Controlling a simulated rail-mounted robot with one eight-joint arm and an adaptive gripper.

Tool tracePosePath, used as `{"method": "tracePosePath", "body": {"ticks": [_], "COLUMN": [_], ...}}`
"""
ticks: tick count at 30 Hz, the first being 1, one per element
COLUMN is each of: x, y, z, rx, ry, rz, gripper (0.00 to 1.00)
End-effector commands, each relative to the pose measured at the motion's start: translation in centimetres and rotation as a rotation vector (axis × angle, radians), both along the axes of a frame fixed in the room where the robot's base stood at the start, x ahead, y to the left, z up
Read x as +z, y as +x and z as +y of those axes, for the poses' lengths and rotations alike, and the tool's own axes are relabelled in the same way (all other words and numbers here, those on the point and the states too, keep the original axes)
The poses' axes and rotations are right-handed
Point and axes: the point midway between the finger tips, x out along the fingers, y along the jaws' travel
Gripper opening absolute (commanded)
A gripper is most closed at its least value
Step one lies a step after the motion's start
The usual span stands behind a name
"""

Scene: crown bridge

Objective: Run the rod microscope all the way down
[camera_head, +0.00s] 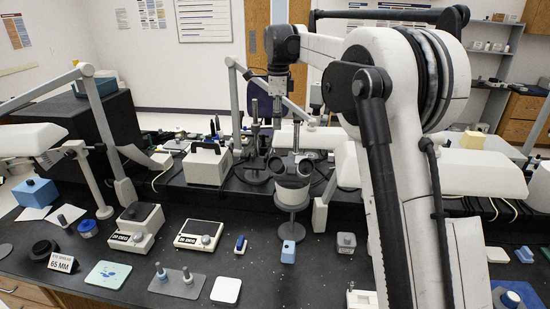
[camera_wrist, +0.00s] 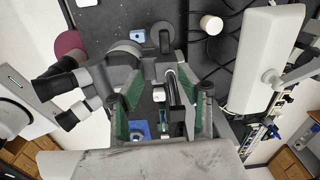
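The rod microscope (camera_head: 292,180) is a grey binocular head on a slim stand with a round base, at the middle of the bench in the head view. In the wrist view its dark eyepieces (camera_wrist: 62,72) point left, and its grey body lies close under my gripper (camera_wrist: 163,108). My gripper's two green-padded fingers are spread apart. A dark upright part with a pale rod edge (camera_wrist: 178,88) shows between them; I cannot tell whether either finger touches it. In the head view my arm comes down from above, and the fingertips are hard to make out.
A white instrument box (camera_head: 207,166) and dark stands are left of the microscope. A blue block (camera_head: 288,252) is in front of it. A white arm-like housing (camera_wrist: 265,60) is at right in the wrist view. Small devices cover the front bench, with bare gaps between.

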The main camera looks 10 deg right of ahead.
Motion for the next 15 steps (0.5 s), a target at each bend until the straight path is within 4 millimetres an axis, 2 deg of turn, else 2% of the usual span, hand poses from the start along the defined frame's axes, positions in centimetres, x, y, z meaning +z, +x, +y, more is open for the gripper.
{"method": "tracePosePath", "body": {"ticks": [4,10,15], "x": [-1.0,-2.1,-4.6], "y": [1.3,1.6,1.6], "z": [0.0,0.0,0.0], "rx": [-0.067,-0.09,-0.089], "ry": [0.001,0.001,0.001], "rz": [0.021,0.028,0.028], "gripper": [0.36,0.36,0.36]}}
